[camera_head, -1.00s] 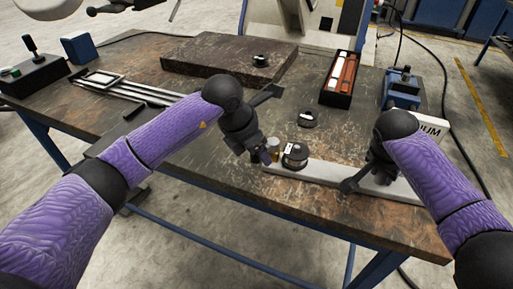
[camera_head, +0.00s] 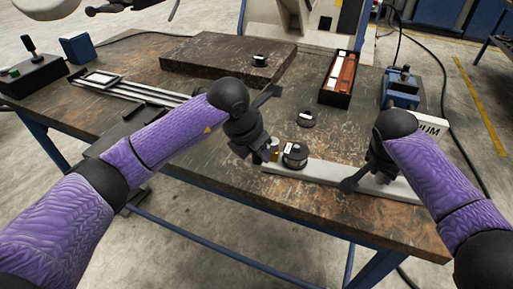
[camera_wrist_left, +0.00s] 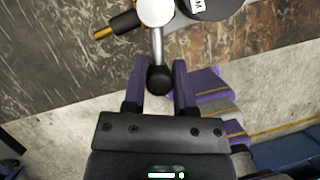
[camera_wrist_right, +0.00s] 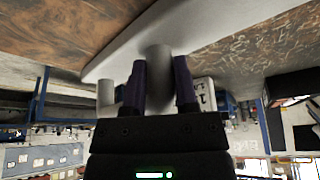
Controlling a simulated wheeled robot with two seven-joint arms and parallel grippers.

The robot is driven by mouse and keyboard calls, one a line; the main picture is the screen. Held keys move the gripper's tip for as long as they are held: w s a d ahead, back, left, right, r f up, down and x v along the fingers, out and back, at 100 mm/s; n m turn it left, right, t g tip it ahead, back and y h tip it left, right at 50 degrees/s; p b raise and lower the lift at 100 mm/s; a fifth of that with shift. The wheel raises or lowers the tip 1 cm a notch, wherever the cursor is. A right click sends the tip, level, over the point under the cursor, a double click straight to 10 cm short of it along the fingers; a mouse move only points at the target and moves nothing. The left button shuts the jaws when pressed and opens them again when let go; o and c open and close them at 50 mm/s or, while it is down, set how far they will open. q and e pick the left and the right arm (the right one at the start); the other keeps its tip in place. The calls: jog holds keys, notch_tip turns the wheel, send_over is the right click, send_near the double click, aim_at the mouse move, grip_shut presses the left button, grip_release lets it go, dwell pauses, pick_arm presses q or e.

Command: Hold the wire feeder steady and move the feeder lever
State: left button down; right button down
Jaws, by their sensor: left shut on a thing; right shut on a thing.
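The wire feeder is a long light-grey bar (camera_head: 322,172) near the table's front edge, with a black round part (camera_head: 294,155) by its left end. In the left wrist view, its lever is a metal rod with a black ball knob (camera_wrist_left: 159,80). My left gripper (camera_wrist_left: 159,64) has its purple fingers on either side of the knob, shut on the lever.
A dark stone slab (camera_head: 225,62) lies at the back. A black tray (camera_head: 338,97) with red and white pieces, a blue device (camera_head: 402,92) and a small black disc (camera_head: 306,118) stand behind the feeder. A control box (camera_head: 34,75) is at the far left.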

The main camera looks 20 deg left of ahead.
pick_arm(q)
jog(key=d+n, duration=0.1)
jog(key=n, duration=0.1)
jog(key=d+n+y, duration=0.1)
jog(key=n, duration=0.1)
jog(key=shift+d+y, duration=0.15)
jog(key=shift+y, duration=0.15)
pick_arm(e)
jog(key=shift+a, duration=0.1)
pick_arm(q)
jog(key=shift+w+d+n+y, duration=0.2)
jog(key=shift+d+n+y, duration=0.25)
jog(key=shift+n, duration=0.6)
jog(key=shift+w+d+n+y, duration=0.15)
jog(key=shift+d+n+y, duration=0.25)
jog(key=shift+n, duration=0.65)
jog(key=shift+d, duration=0.1)
pick_arm(e)
jog(key=shift+r, duration=0.1)
pick_arm(q)
jog(key=shift+c, duration=2)
grip_release()
jog(key=v, duration=1.2)
pick_arm(e)
jog(key=shift+c, duration=1.5)
grip_release()
